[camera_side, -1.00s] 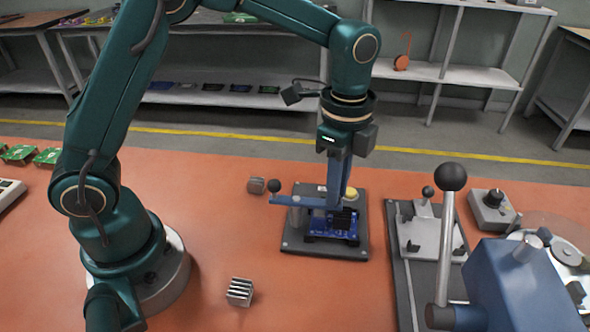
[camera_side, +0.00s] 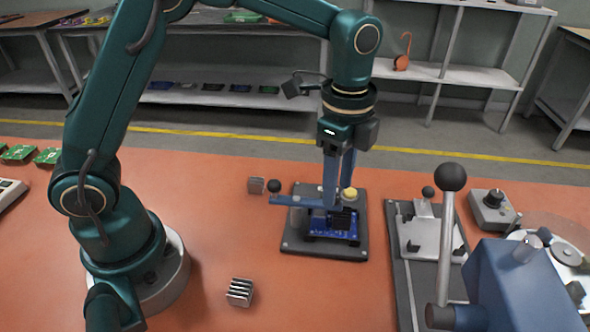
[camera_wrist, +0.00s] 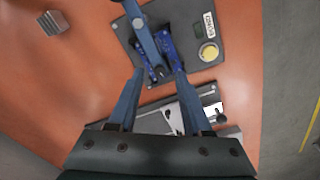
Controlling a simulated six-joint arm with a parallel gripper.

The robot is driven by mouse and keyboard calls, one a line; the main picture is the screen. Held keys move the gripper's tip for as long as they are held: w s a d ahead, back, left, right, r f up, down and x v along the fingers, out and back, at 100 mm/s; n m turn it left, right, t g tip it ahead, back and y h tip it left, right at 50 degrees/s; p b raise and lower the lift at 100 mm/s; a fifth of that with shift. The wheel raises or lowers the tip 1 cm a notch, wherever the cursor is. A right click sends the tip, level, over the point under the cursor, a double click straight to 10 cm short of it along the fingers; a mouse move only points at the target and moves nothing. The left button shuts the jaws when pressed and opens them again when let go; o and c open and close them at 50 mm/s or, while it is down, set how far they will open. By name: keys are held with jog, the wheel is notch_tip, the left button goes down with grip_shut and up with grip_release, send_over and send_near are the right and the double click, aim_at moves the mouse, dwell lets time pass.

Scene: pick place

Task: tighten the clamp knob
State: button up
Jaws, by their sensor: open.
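A dark fixture plate (camera_side: 293,241) lies on the orange bench with a blue board (camera_side: 320,228) on it. In the wrist view the clamp arm (camera_wrist: 143,28) ends at a small dark knob (camera_wrist: 158,73). My gripper (camera_side: 338,204) is open and points down over the board. In the wrist view, the fingers of my gripper (camera_wrist: 158,71) stand either side of the knob; I cannot tell whether they touch it. In the side view they hide the knob.
A yellow button (camera_side: 350,194) sits on the plate, close to my right finger. A press with a black-ball lever (camera_side: 451,177) stands at the right.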

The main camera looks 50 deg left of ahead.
jog(key=shift+r, duration=2.15)
jog(key=shift+w+a+r, duration=0.1)
jog(key=shift+r, duration=0.2)
jog(key=s+a+r+n+t, duration=0.3)
jog(key=s+a+r+n, duration=0.15)
jog(key=s+r, duration=0.25)
jog(key=s+a+f+n+t, duration=0.2)
jog(key=s+f+n, duration=0.3)
jog(key=n, duration=0.5)
jog(key=shift+s+f+t, duration=0.15)
jog(key=shift+s+t, duration=0.15)
jog(key=shift+s, duration=0.95)
jog(key=shift+a, duration=0.1)
